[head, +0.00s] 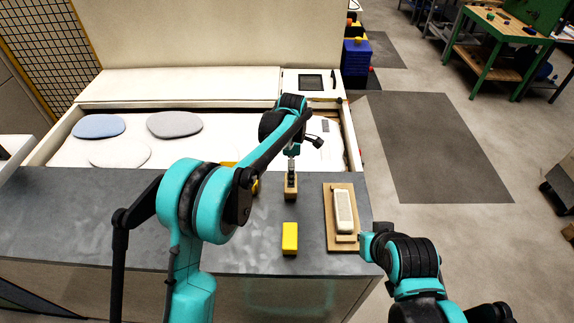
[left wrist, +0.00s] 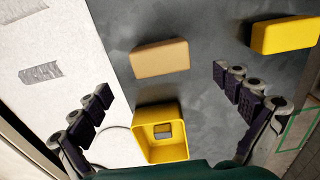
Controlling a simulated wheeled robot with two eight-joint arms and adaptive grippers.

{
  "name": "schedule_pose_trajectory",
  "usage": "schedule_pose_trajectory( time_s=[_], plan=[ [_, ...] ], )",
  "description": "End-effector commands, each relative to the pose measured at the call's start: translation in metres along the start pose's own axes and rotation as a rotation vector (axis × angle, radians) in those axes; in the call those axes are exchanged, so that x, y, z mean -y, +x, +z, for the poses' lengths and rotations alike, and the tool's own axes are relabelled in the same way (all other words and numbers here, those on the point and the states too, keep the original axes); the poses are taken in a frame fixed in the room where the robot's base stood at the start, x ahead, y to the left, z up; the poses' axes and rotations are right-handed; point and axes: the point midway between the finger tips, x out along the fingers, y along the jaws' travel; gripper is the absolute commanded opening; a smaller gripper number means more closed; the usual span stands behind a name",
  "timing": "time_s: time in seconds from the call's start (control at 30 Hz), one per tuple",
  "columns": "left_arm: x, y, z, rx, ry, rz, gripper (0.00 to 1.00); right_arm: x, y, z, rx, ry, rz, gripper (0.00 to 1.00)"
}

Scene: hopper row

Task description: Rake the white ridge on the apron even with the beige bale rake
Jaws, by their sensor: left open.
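The white ridge (head: 120,153) is a pale, flat rounded mound on the white bed behind the counter. A beige block (head: 291,192), which looks like the bale rake, lies on the grey counter under my left gripper (head: 291,172). The block also shows in the left wrist view (left wrist: 160,58), ahead and between the spread fingers of my left gripper (left wrist: 165,92). The left gripper is open and empty; whether it touches the block I cannot tell. My right arm is at the lower right of the head view; I cannot make out its gripper.
A blue mound (head: 98,126) and a grey mound (head: 174,124) lie beside the white one. A yellow open box (left wrist: 162,150) and a yellow block (head: 290,239) are near the beige block. A wooden board (head: 332,240) with a white piece (head: 344,210) lies at the counter's right.

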Motion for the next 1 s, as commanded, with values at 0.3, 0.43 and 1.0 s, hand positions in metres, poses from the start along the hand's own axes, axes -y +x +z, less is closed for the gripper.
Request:
schedule_pose_trajectory(
  time_s=[0.3,0.43,1.0],
  plan=[
    [0.000,0.048,0.000,0.000,0.000,0.000,1.00,0.000,0.007,0.005,0.000,0.000,0.000,0.00],
    [0.000,0.064,0.000,0.000,0.000,0.001,1.00,0.000,0.009,0.007,0.000,0.000,0.000,0.00],
    [0.000,0.074,-0.001,0.000,0.001,0.001,0.66,0.000,0.010,0.007,0.000,0.000,0.000,0.00]
  ],
)
